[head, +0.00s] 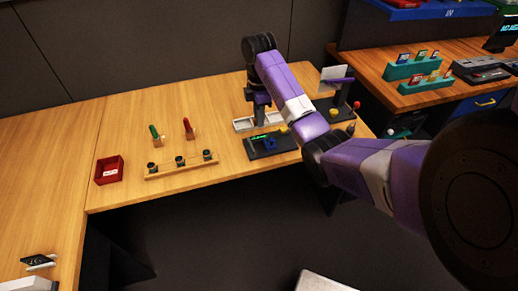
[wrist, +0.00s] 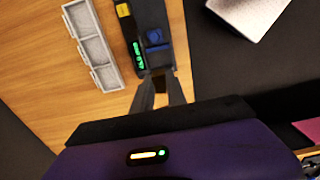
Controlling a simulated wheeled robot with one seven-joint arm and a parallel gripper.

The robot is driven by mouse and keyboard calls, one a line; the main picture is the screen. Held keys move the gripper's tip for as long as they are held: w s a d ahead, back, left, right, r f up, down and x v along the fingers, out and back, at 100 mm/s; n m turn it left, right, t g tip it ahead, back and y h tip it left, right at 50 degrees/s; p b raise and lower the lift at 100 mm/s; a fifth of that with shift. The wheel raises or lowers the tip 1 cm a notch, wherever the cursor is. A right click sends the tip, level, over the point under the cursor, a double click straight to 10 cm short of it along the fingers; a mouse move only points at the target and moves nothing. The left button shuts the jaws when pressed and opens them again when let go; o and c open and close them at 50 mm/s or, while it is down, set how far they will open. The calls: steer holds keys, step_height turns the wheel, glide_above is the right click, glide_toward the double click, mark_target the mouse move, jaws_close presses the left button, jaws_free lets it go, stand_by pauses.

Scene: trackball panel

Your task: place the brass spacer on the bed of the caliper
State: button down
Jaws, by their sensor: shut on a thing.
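The caliper (head: 285,143) is a dark flat device with a green display and a blue part, lying on the wooden bench in the head view. In the wrist view the caliper (wrist: 150,14) lies just beyond my fingertips, its near end by them. My gripper (wrist: 161,76) points toward it, its fingers close together. A small brownish patch between the fingers appears to be the brass spacer (wrist: 159,84), mostly hidden by them. In the head view my gripper (head: 259,109) hangs above the bench, behind the caliper; what it holds is not visible there.
A white compartment tray (wrist: 92,46) lies beside the caliper. Left on the bench are a wooden rack (head: 180,170) with dark knobs, two upright handled tools and a red box (head: 109,170). A dark stand with a purple part is at the right. Bench between rack and red box is clear.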

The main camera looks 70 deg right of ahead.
steer(key=b, duration=0.3)
glide_above(259, 149)
step_height(259, 149, down, 5)
steer(key=shift+a+f+p, duration=0.1)
steer(key=shift+f+p, duration=0.5)
steer(key=shift+f, duration=3.35)
steer(key=shift+f, duration=0.15)
steer(key=c, duration=1.3)
jaws_free()
steer(key=shift+c, duration=0.2)
step_height(259, 149, up, 11)
steer(key=shift+r+p, duration=0.1)
steer(key=shift+p, duration=0.4)
steer(key=shift+r+p, duration=0.6)
